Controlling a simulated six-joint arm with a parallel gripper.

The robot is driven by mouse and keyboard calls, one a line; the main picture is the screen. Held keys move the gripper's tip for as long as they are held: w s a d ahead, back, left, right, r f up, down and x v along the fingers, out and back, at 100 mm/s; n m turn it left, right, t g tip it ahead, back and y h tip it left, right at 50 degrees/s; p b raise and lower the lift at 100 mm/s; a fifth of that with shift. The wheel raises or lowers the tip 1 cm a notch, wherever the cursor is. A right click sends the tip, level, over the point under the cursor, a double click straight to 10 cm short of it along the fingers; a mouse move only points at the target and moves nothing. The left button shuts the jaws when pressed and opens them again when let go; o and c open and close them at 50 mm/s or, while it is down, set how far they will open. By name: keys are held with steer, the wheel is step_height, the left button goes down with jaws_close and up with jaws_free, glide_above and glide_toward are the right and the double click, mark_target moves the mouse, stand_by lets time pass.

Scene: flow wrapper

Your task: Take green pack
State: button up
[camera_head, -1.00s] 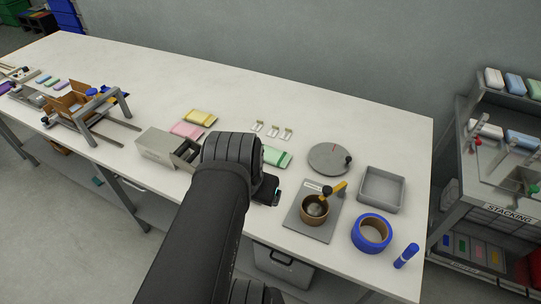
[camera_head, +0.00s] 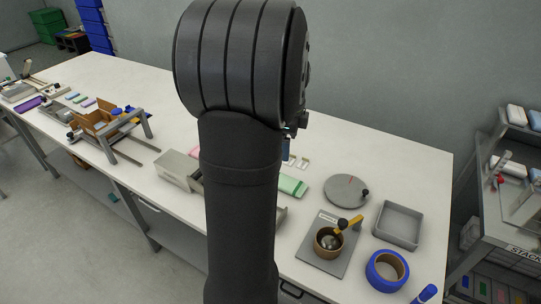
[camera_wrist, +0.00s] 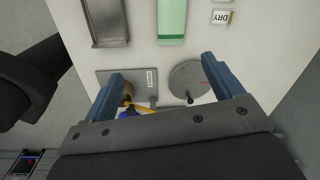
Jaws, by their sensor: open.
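The green pack (camera_head: 292,186) lies flat on the white table, just right of my arm in the head view. In the wrist view the green pack (camera_wrist: 172,18) is at the top middle, cut off by the frame edge. My gripper (camera_wrist: 163,70) is open, with its two blue fingers wide apart and nothing between them. It is above the table and apart from the pack.
Near the green pack are a round grey turntable (camera_head: 346,191), a plate (camera_head: 310,252) with a brown roll (camera_head: 328,243), an empty grey tray (camera_head: 397,225) and a blue tape ring (camera_head: 387,270). A grey box (camera_head: 178,169) stands left of my arm.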

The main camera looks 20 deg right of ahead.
steer(key=w+f+m, duration=0.1)
steer(key=f, duration=0.4)
steer(key=w+d+f+m, duration=0.1)
steer(key=f, duration=0.4)
steer(key=w+d+f+m, duration=0.1)
steer(key=w+f, duration=0.1)
steer(key=f, duration=0.3)
steer(key=shift+d+f+g, duration=0.2)
steer(key=shift+g, duration=0.2)
steer(key=shift+s+a+f, duration=0.1)
steer(key=shift+s+f, duration=0.05)
steer(key=shift+f, duration=1.3)
steer(key=shift+s+f, duration=0.1)
steer(key=shift+f, duration=1.3)
steer(key=c, duration=1)
steer(key=shift+c, duration=0.2)
steer(key=shift+r, duration=0.1)
